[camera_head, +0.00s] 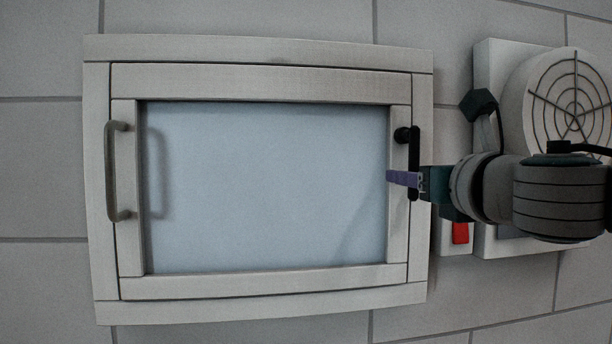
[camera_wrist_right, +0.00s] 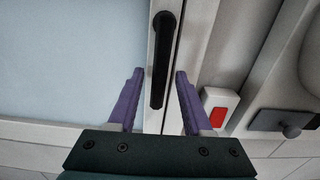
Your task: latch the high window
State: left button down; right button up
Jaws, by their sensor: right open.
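The window (camera_head: 265,84) has a pale frame and a blue-grey pane, and its sash sits inside the outer frame on the wall. The black latch handle (camera_head: 413,148) is on the right side of the sash and hangs vertically from its pivot. My right gripper (camera_head: 390,177) reaches in from the right at the handle's lower part. In the right wrist view the handle (camera_wrist_right: 161,55) lies between the two open purple fingers, with a gap on both sides. A grey pull handle (camera_head: 113,170) is on the left of the sash. My left gripper is out of view.
To the right of the window, a white panel (camera_head: 488,60) carries a round vent with a dark grille (camera_head: 574,90). A small white box with a red switch (camera_head: 460,233) sits close below my right wrist. The wall left of the window is clear.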

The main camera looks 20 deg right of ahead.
jog(key=b+v, duration=0.5)
jog(key=v, duration=0.5)
dwell(0.5)
jog(key=s+a+f+m+g+y+p, duration=0.35)
jog(key=a+f+m+g, duration=0.35)
jog(key=f+m, duration=0.65)
jog(key=s+a+f+m+g+p, duration=0.1)
jog(key=s+a+f+m+g, duration=0.1)
jog(key=s+f+m, duration=0.4)
jog(key=s+a+f+m+g+y+p, duration=0.1)
jog(key=s+a+f+m+g+p, duration=0.1)
jog(key=s+f+m, duration=0.4)
jog(key=s+a+m+g, duration=0.1)
jog(key=s+m+g, duration=0.1)
jog(key=s+m, duration=0.3)
jog(key=shift+s+a+f+m+g, duration=0.15)
jog(key=shift+s+a+m+g, duration=0.1)
jog(key=shift+m+g, duration=0.2)
